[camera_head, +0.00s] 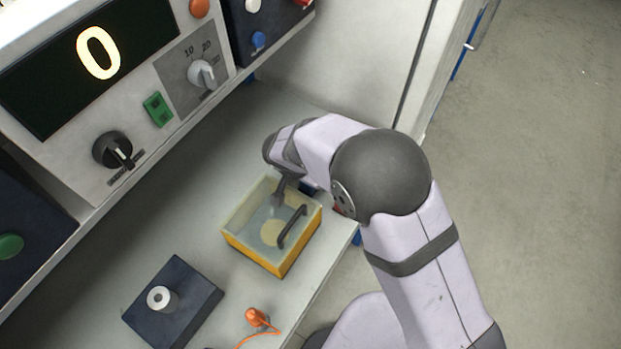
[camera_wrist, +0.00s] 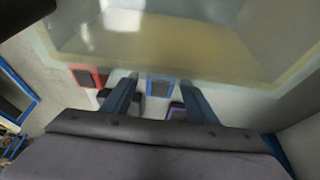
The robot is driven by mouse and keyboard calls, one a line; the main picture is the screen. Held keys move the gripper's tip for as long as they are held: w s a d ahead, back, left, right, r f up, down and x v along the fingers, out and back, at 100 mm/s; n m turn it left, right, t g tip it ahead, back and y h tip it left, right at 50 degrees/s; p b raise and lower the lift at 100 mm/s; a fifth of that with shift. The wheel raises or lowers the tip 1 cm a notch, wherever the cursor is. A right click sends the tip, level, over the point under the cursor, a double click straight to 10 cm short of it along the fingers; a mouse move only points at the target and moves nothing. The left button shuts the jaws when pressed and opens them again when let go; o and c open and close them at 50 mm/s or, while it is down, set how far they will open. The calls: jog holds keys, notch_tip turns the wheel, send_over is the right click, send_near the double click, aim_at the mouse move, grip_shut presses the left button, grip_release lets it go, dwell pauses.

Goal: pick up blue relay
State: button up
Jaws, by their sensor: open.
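The blue relay (camera_wrist: 160,86), a dark block with a blue edge, shows in the wrist view between the two fingers of my gripper (camera_wrist: 158,82). The fingers are apart with nothing held. I cannot tell how far the relay is below the fingertips. In the head view, part of my gripper (camera_head: 279,194) shows at the far side of the yellow box, and my arm hides most of the area beside it. I cannot make out the blue relay surely there.
A red-edged block (camera_wrist: 88,78) lies left of the blue relay. The yellow box (camera_head: 262,254) with a clear top and dark handle is close by. A dark block with a white knob (camera_head: 171,302) and an orange plug (camera_head: 256,317) lie nearer. The control panel (camera_head: 70,170) stands left.

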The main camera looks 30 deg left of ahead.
jog(key=shift+c, duration=0.7)
jog(key=c, duration=1)
jog(key=shift+c, duration=0.2)
notch_tip(320, 180, up, 10)
jog(key=shift+b, duration=1.2)
jog(key=shift+w+a, duration=0.3)
jog(key=shift+w, duration=0.05)
jog(key=shift+w+a+f+p, duration=0.45)
jog(key=shift+w+a+p, duration=0.7)
jog(key=shift+w, duration=1.1)
jog(key=shift+w+a+f+p, duration=0.4)
jog(key=shift+w+a+p, duration=0.7)
jog(key=shift+w, duration=1.1)
jog(key=shift+w+a+f+p, duration=0.45)
jog(key=shift+w+a+p, duration=0.7)
jog(key=shift+w, duration=1.1)
